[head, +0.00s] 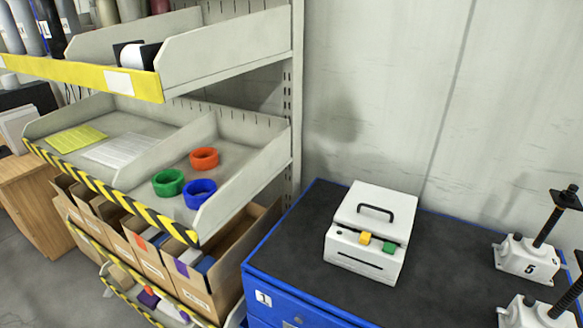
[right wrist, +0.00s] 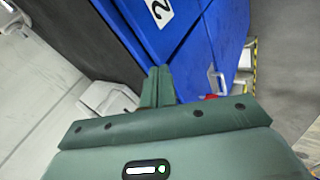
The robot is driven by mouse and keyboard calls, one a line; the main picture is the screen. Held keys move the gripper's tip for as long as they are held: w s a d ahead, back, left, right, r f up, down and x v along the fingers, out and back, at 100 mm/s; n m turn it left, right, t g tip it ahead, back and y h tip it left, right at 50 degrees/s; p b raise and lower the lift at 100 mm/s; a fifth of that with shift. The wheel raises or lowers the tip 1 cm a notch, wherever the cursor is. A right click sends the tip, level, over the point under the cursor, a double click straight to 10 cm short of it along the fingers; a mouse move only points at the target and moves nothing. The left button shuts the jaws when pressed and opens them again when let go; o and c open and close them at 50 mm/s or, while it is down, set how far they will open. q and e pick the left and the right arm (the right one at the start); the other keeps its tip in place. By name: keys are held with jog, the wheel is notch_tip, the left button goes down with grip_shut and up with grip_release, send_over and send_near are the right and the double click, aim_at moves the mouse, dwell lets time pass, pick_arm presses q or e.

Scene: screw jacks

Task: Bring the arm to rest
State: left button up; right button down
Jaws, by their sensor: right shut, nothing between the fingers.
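My right gripper (right wrist: 160,72) shows in the right wrist view as two green fingers held together with nothing between them. It is in front of a blue cabinet front with a white label 2 (right wrist: 160,10). Neither gripper shows in the head view, and my left gripper is in no view. Screw jacks with white bases and black spindles stand at the right of the black cabinet top in the head view; one bears a 5 (head: 529,262), and another (head: 538,315) is cut off by the frame's edge.
A white box with a black handle (head: 372,228) and yellow and green buttons stands on the black-topped blue cabinet (head: 300,255). A grey shelf (head: 228,150) at left holds red, green and blue rings, with cardboard bins (head: 190,285) below. The black top between box and jacks is clear.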

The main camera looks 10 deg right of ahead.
jog(key=s+a+f+m+g+y+b, duration=0.1)
jog(key=s+a+f+b, duration=0.15)
jog(key=f, duration=1.15)
jog(key=s+a+f+g+y+b, duration=0.1)
jog(key=s+f+g+y+b, duration=0.15)
jog(key=f, duration=1.05)
jog(key=s+f+m+g+b, duration=0.2)
jog(key=s+f+b, duration=0.1)
jog(key=s+f, duration=1.4)
jog(key=shift+s+d+f+m, duration=0.2)
jog(key=shift+s+f+m, duration=0.15)
jog(key=shift+s, duration=0.7)
